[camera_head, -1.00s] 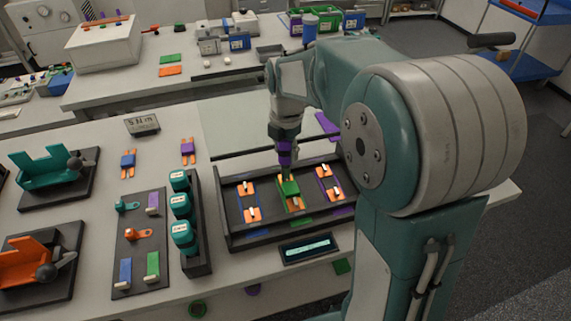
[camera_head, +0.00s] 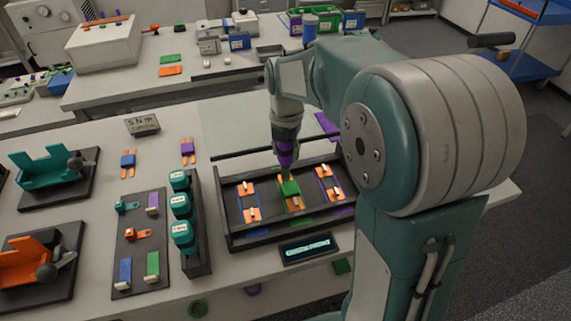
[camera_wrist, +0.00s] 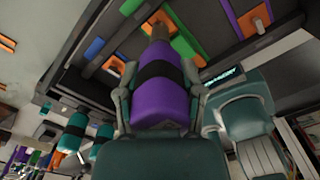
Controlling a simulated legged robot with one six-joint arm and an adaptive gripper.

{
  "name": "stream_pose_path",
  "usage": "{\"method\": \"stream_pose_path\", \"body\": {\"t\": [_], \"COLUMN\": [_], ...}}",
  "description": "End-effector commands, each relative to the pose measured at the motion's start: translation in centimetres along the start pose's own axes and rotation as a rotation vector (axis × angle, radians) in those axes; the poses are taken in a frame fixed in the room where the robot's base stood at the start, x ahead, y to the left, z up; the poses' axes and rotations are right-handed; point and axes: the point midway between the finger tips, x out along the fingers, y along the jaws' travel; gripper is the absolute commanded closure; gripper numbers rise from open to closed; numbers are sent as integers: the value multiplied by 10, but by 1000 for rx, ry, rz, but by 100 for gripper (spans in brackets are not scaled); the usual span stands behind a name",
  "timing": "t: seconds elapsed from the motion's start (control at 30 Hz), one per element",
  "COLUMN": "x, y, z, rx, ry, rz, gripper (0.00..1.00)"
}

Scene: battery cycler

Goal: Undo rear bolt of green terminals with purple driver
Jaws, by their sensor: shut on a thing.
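My gripper (camera_head: 286,136) is shut on the purple driver (camera_head: 286,155), which points down over the middle of the black tray. In the wrist view, my gripper (camera_wrist: 156,85) has a finger on each side of the purple handle (camera_wrist: 160,103) with its black band. The green terminals (camera_head: 289,188) sit in the tray's middle slot with orange tabs at front and back. The driver tip is at the rear end of the green terminals. The rear bolt is hidden by the tip, and I cannot tell whether they touch.
Orange-and-blue terminals (camera_head: 249,202) and orange-and-purple terminals (camera_head: 326,184) flank the green ones in the black tray (camera_head: 236,241). A rack of teal-capped cylinders (camera_head: 196,262) stands to the left. A small display (camera_head: 307,248) lies in front. A light mat (camera_head: 222,130) behind is clear.

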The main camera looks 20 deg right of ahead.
Motion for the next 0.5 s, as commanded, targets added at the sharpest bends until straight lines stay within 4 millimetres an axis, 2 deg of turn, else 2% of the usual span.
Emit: {"method": "stream_pose_path", "body": {"t": [0.5], "x": [-25], "y": [0], "z": [0], "rx": [0], "ry": [-2], "rz": [1], "gripper": [100]}}
